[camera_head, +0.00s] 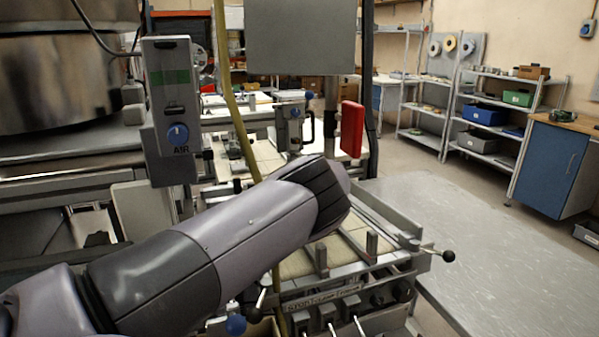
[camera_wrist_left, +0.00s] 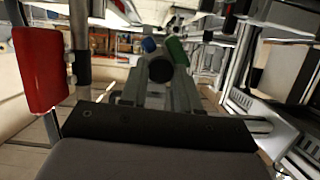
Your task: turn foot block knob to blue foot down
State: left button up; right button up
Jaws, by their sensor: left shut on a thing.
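In the left wrist view, the foot block knob (camera_wrist_left: 162,70) shows as a dark round part with a blue foot (camera_wrist_left: 148,45) at its upper left and a green foot (camera_wrist_left: 178,51) at its upper right. My left gripper (camera_wrist_left: 160,84) is shut on the knob, one grey finger on each side. In the head view my left arm crosses from the lower left, and its wrist hides the gripper and the knob. I cannot tell from there which foot points down. My right gripper is in neither view.
A red panel (camera_head: 352,130) stands just beyond my wrist and also shows in the left wrist view (camera_wrist_left: 40,68). A grey AIR box (camera_head: 172,110) stands at the left. A yellow hose (camera_head: 236,110) hangs behind my arm. The grey surface (camera_head: 490,255) at the right is clear.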

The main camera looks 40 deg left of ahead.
pick_arm(q)
jog(key=shift+w+d+m+g+y, duration=0.1)
jog(key=shift+m+g+y, duration=0.3)
jog(key=shift+m, duration=1.05)
jog(key=shift+w+m+g+y, duration=0.1)
jog(key=shift+m+g+y, duration=0.25)
jog(key=shift+m, duration=1.1)
jog(key=shift+r, duration=0.1)
jog(key=o, duration=1.1)
jog(key=shift+c, duration=0.2)
jog(key=shift+d, duration=0.1)
jog(key=v, duration=0.7)
